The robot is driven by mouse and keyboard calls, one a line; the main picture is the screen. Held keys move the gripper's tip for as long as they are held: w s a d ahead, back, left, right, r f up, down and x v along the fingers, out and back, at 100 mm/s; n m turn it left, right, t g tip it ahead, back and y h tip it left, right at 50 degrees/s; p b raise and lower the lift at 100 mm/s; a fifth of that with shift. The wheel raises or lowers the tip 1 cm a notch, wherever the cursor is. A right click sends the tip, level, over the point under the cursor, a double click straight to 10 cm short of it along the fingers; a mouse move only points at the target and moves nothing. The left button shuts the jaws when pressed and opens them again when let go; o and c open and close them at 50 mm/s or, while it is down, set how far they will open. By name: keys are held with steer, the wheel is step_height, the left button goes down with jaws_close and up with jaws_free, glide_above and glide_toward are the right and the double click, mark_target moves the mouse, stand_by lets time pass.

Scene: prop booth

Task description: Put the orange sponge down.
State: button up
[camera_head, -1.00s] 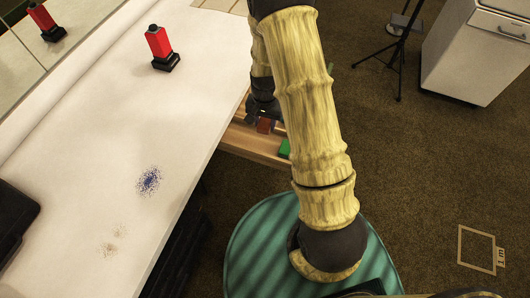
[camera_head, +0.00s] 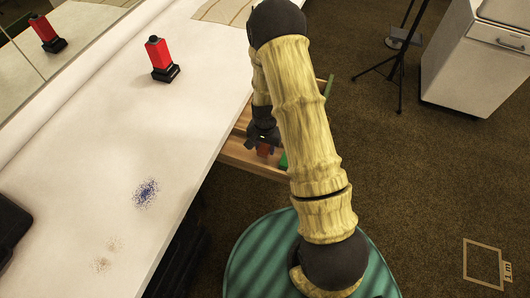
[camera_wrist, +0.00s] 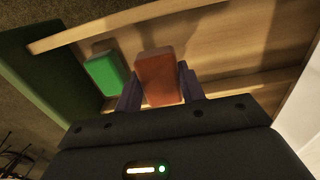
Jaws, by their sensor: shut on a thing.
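The orange sponge (camera_wrist: 158,79) is a reddish-orange block held between the dark fingers of my gripper (camera_wrist: 157,88) in the wrist view. In the head view my gripper (camera_head: 263,144) and the sponge (camera_head: 264,151) are over or inside an open wooden drawer (camera_head: 240,154). My arm hides part of the drawer there. In the wrist view the drawer's pale wooden floor and walls (camera_wrist: 225,48) lie behind the sponge. I cannot tell whether the sponge touches the drawer floor.
A green block (camera_wrist: 104,73) lies in the drawer, left of the sponge in the wrist view. The drawer's green front (camera_wrist: 40,80) is further left. A white worktop (camera_head: 110,150) with a red-and-black object (camera_head: 160,60) adjoins the drawer. A tripod (camera_head: 400,60) and white cabinet (camera_head: 475,60) stand right.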

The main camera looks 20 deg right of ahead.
mark_target(265, 153)
steer(key=shift+f, duration=1.95)
steer(key=shift+f, duration=0.15)
steer(key=o, duration=1)
steer(key=shift+o, duration=0.2)
step_height(265, 153, up, 12)
steer(key=shift+r, duration=0.2)
